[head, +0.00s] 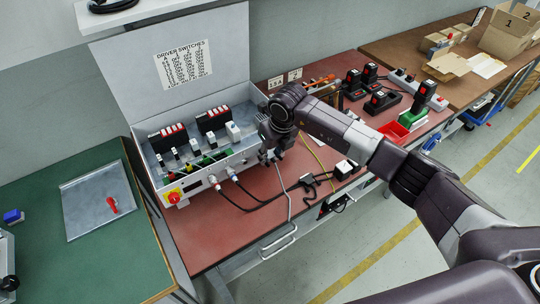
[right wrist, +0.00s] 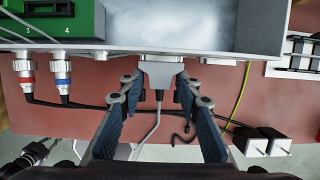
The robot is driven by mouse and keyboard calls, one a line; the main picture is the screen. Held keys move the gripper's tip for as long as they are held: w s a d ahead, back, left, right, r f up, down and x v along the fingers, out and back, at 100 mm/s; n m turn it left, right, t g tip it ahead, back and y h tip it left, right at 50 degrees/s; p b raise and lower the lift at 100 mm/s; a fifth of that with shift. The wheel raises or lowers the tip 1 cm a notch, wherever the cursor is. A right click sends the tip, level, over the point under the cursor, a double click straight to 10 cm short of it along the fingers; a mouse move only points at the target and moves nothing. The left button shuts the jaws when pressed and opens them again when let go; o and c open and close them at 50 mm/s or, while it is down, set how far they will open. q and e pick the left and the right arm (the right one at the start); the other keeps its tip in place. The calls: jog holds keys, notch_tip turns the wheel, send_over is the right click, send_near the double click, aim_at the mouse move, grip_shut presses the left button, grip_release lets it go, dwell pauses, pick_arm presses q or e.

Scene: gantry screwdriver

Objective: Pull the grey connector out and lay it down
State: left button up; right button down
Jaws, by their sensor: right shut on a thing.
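The grey connector (right wrist: 160,72) sits against the front wall of the grey control box (right wrist: 205,50) in the right wrist view. Its grey cable (right wrist: 152,128) hangs from it toward the bench edge; the cable also shows in the head view (head: 286,190). My right gripper (right wrist: 160,88) has its two fingers on either side of the connector and is shut on it. In the head view my right gripper (head: 271,150) is at the right end of the box front and hides the connector. My left gripper is not in view.
Two black cables with a red-ringed plug (right wrist: 26,80) and a blue-ringed plug (right wrist: 63,80) enter the box left of the connector. White power adapters (right wrist: 262,142) lie to the right. The red-brown bench top (head: 208,246) is clear at front left. A red tray (head: 393,132) stands farther right.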

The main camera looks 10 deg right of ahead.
jog(key=shift+s+d+f, duration=0.1)
jog(key=shift+s+f, duration=0.3)
jog(key=shift+f, duration=0.1)
jog(key=shift+s+d+r+p, duration=0.1)
jog(key=shift+s+d+p, duration=0.2)
jog(key=shift+s+p, duration=0.3)
jog(key=shift+s+d+r+p, duration=0.1)
jog(key=shift+s+d+p, duration=0.25)
jog(key=shift+s, duration=0.3)
jog(key=shift+a, duration=0.1)
jog(key=shift+a, duration=0.25)
jog(key=shift+w+a+b, duration=0.2)
jog(key=shift+a+b, duration=0.4)
jog(key=shift+a, duration=0.85)
jog(key=shift+s+d, duration=0.1)
jog(key=shift+s, duration=0.05)
jog(key=shift+s+d+f+p, duration=0.35)
jog(key=shift+s+d, duration=0.1)
jog(key=shift+s, duration=0.85)
jog(key=shift+s+d+f+p, duration=0.3)
jog(key=shift+s+d, duration=0.2)
jog(key=shift+s, duration=0.8)
jog(key=shift+s+d+f+p, duration=0.35)
jog(key=shift+s+d, duration=0.1)
jog(key=shift+s, duration=0.85)
